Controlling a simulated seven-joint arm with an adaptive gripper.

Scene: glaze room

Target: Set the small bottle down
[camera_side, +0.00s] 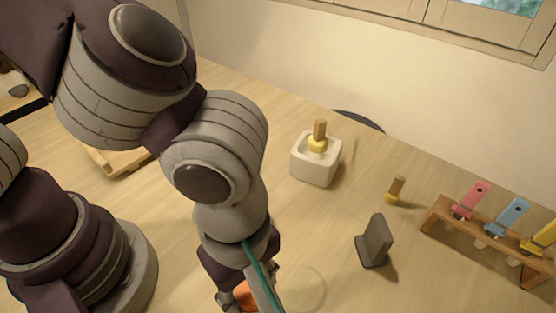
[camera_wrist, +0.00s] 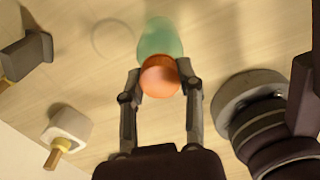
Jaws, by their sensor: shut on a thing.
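The small bottle shows in the wrist view with a round orange top (camera_wrist: 160,82) and a pale green, see-through body (camera_wrist: 160,40) beyond it. My gripper (camera_wrist: 160,72) is shut on the orange part, one finger on each side. In the side view my gripper (camera_side: 246,297) is at the bottom edge, with a bit of orange (camera_side: 243,293) between its fingers. The bottle's lower part is out of frame there. I cannot tell whether it touches the table. A faint ring (camera_wrist: 113,38) is marked on the table beside the bottle; it also shows in the side view (camera_side: 303,288).
A white square pot (camera_side: 315,170) holds a wooden-handled tool. A small wood-and-yellow piece (camera_side: 395,190), a dark grey stand (camera_side: 375,240) and a wooden rack (camera_side: 480,242) with pink, blue and yellow tools are to the right. The table around the ring is clear.

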